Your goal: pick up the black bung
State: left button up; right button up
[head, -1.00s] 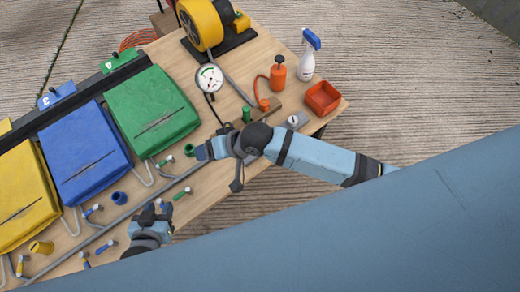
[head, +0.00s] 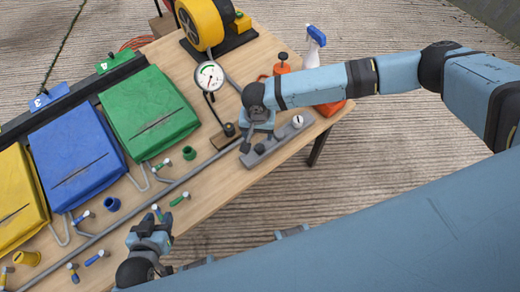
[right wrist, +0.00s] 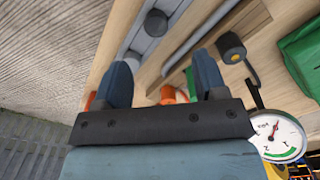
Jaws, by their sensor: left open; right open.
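The black bung (head: 259,148) is a small dark stub on the grey bar-shaped holder (head: 279,139) near the table's right edge. In the right wrist view the bung (right wrist: 156,22) shows as a dark round top on the grey bar, beyond my fingertips. My right gripper (right wrist: 162,72) is open and empty, with the bung apart from its fingers. In the head view the right gripper (head: 258,124) is just behind the bung, its fingertips mostly hidden by the wrist. My left gripper (head: 156,220) is open near the front edge, close to a small green-handled tool (head: 179,200).
A pressure gauge (head: 209,77) on a dark foot (head: 229,130) stands left of my right gripper. Green (head: 150,112) and blue (head: 76,150) bags are at left.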

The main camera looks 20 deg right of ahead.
send_over(260, 148)
jog(key=f, duration=0.4)
jog(key=shift+w+a+f, duration=0.15)
jog(key=shift+a+f, duration=0.1)
jog(key=shift+a, duration=0.1)
jog(key=f, duration=0.3)
jog(key=f+b, duration=0.1)
jog(key=f, duration=0.1)
jog(key=shift+d+f, duration=0.1)
jog(key=shift+d, duration=0.3)
jog(key=c, duration=1)
